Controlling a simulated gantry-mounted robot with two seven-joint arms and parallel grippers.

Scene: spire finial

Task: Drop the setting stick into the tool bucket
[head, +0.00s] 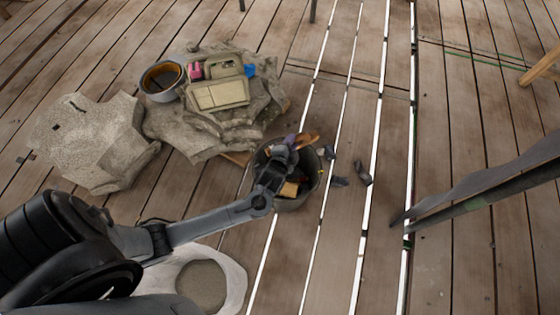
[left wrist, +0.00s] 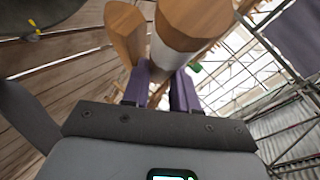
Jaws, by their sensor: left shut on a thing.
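The tool bucket (head: 313,188) is a dark round pail on the deck in the middle of the head view, with tools inside. My left gripper (head: 291,141) is over the bucket, its purple fingers near the far rim. In the left wrist view the stick (left wrist: 190,22) is wooden with a pale band, rising between the fingers. A second wooden piece (left wrist: 125,32) shows beside it. My forearm hides part of the bucket. My right gripper is out of view.
Dark scraps (head: 361,173) lie right of the bucket. A long dark beam (head: 480,195) juts in at the right.

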